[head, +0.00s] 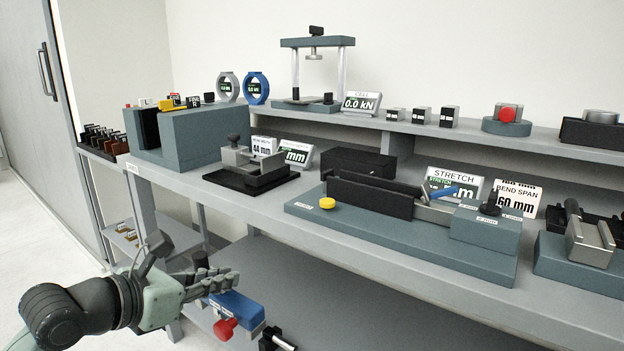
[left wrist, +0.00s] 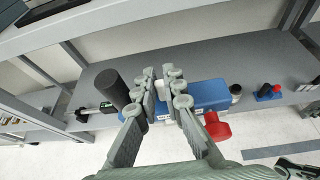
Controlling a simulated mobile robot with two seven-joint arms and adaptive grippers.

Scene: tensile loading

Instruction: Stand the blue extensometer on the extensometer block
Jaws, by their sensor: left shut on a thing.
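My left gripper (head: 228,281) is low in front of the bench, beside the lower shelf. It is shut on a blue body with a red knob, which I take for the blue extensometer (head: 237,306). In the left wrist view my left gripper (left wrist: 167,95) has its fingers across the blue extensometer (left wrist: 205,96), covering part of it. A black cylinder (left wrist: 118,90) shows at its left and the red knob at its right. No block is clearly marked as the extensometer block; a plain black block (head: 357,163) stands on the bench by the STRETCH sign.
The bench edge (head: 400,276) and the stretch rig (head: 390,229) lie to the right of and above my left gripper. A grey vise (head: 254,169) and a large grey-blue block (head: 205,137) stand further left. The lower shelf (left wrist: 180,55) carries another small blue-and-red item (left wrist: 268,92).

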